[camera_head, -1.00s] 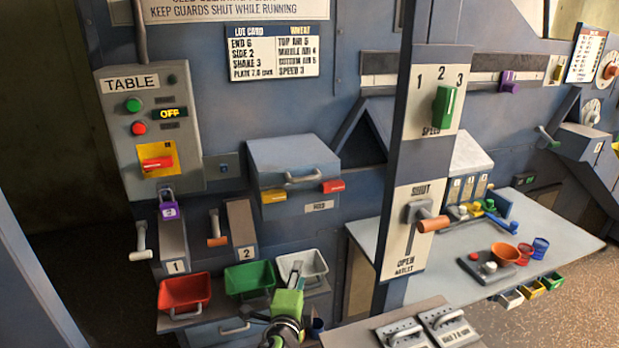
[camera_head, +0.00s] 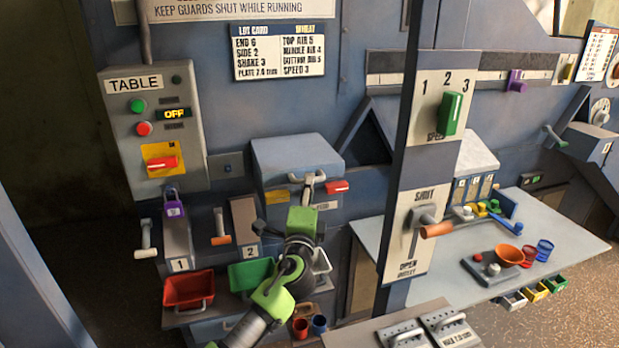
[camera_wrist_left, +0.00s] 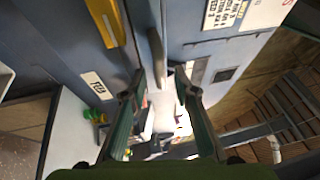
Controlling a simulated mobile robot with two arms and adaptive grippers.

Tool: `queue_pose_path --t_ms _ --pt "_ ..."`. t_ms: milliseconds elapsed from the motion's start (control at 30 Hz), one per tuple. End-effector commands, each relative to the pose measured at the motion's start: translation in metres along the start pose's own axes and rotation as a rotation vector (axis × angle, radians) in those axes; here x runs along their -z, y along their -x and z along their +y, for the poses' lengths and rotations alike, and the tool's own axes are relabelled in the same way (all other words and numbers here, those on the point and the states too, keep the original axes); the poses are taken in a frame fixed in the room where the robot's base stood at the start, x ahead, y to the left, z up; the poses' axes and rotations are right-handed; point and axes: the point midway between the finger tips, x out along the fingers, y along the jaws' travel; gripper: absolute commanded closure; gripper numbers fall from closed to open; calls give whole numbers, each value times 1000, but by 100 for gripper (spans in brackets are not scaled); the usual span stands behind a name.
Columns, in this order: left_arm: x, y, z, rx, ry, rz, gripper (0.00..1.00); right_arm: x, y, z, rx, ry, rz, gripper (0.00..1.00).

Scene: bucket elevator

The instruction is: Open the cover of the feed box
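The feed box cover (camera_head: 296,155) is a grey-blue lid on the front of the machine, and it looks closed. Its pale bar handle (camera_head: 307,177) is on the front edge. A yellow latch (camera_head: 277,197) and a red latch (camera_head: 337,187) sit below the lid, left and right of the handle. My left gripper (camera_head: 308,189) is at the handle from below. In the left wrist view its fingers (camera_wrist_left: 158,83) are apart, with a grey bar (camera_wrist_left: 157,52) beyond and between them. Whether they touch the handle cannot be told. My right gripper is not in view.
A red bin (camera_head: 188,290), a green bin (camera_head: 250,273) and a partly hidden white bin (camera_head: 322,262) stand below. A dark post (camera_head: 396,170) with speed and outlet levers rises to the right. A table (camera_head: 560,240) with cups stands beyond it.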

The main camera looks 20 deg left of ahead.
Motion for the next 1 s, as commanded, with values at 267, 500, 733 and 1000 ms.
queue_pose_path --t_ms 267,500,733,1000 --pt "0 -31 0 0 0 -1 72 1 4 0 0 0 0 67" --pt "0 -36 0 0 0 0 72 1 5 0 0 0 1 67" --pt "0 -36 0 0 0 0 88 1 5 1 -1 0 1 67" --pt "0 -36 0 -1 0 0 100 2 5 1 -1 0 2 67"
